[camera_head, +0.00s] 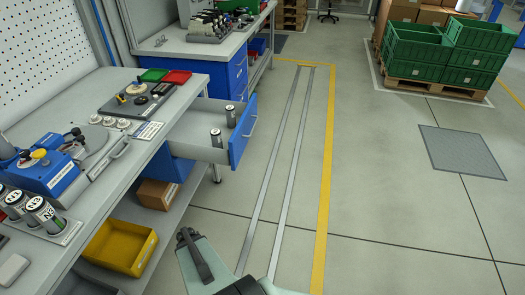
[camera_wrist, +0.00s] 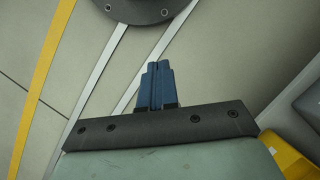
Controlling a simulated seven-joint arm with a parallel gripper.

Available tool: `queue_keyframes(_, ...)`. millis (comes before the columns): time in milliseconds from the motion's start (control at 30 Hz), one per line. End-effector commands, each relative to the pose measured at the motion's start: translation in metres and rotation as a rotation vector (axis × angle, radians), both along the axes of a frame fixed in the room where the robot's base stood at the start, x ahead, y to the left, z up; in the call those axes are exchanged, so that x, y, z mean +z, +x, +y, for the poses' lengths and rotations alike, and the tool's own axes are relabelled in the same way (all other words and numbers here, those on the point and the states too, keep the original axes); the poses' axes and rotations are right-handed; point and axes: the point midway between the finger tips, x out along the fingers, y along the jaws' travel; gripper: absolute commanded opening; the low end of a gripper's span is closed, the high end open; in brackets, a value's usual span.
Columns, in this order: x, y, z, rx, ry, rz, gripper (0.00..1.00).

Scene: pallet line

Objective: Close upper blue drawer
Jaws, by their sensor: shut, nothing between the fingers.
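The upper blue drawer (camera_head: 243,130) is pulled out from under the near workbench (camera_head: 190,95), over the aisle side. Its front is blue and its inside is pale grey. The drawer does not show in the wrist view. In the head view my arm is at the bottom edge, nearer than the drawer and apart from it; the fingers are not visible there.
A yellow bin (camera_head: 120,247) and a cardboard box (camera_head: 157,194) sit on the shelf under the bench. Blue drawers (camera_head: 237,74) of the farther bench are shut. Green crates (camera_head: 418,45) stand on a pallet at the back right. The floor (camera_head: 380,200) right of the drawer is clear.

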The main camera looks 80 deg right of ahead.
Motion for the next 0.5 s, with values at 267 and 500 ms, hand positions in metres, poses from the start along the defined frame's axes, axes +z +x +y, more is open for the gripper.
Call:
queue_keyframes(267, -0.004, -0.004, -0.092, -0.190, -0.037, -0.054, 0.00)
queue_keyframes(500, -0.003, -0.018, -0.176, -0.364, -0.065, -0.114, 0.00)
